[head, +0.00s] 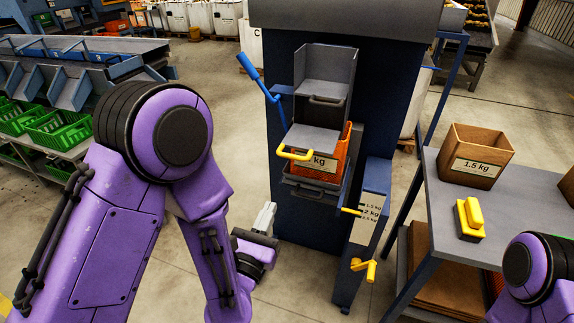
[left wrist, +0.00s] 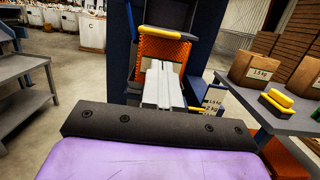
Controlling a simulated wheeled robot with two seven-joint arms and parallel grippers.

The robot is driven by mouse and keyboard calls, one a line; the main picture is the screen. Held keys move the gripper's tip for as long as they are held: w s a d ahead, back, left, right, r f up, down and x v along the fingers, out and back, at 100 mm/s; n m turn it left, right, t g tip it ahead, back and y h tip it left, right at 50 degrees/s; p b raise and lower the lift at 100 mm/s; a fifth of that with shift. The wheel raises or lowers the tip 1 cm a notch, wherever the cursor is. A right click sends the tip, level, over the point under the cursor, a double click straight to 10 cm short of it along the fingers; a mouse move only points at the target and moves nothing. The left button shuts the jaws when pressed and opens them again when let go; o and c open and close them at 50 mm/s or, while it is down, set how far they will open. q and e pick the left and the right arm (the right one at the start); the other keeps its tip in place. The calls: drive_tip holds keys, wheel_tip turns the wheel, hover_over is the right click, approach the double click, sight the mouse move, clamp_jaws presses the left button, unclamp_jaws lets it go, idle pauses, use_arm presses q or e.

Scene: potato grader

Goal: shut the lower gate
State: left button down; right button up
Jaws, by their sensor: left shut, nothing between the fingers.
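The dark blue weighing machine (head: 390,100) stands in the middle of the head view. A grey open-fronted chute (head: 326,70) is on its front. Below the chute a grey plate (head: 308,137) with a yellow handle (head: 295,155) juts out toward the left; it looks like the lower gate. An orange container (head: 330,172) marked "kg" is beneath it, partly hidden by the plate. My left gripper (head: 266,216) is shut and empty, low and left of the machine, apart from the yellow handle. In the left wrist view its fingers (left wrist: 160,85) point toward the orange container (left wrist: 163,50). My right gripper is out of view.
A blue lever (head: 250,67) sticks out left of the chute. A weight scale and a yellow crank (head: 365,268) are at the lower right. A grey table (head: 495,215) on the right carries a "1.5 kg" box (head: 476,152) and a yellow-topped block (head: 469,218).

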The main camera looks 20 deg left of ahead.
sight(291, 158)
use_arm(q)
drive_tip(key=w+p, duration=0.1)
drive_tip(key=w, duration=0.3)
drive_tip(key=w+r+p, duration=0.1)
drive_tip(key=w+p, duration=0.1)
drive_tip(key=w, duration=0.2)
drive_tip(key=w+r+p, duration=0.1)
drive_tip(key=w+p, duration=0.1)
drive_tip(key=w, duration=0.2)
drive_tip(key=shift+w+r, duration=0.2)
drive_tip(key=shift+w, duration=0.05)
drive_tip(key=shift+w+p, duration=0.3)
drive_tip(key=shift+w, duration=0.2)
drive_tip(key=shift+w+f, duration=0.1)
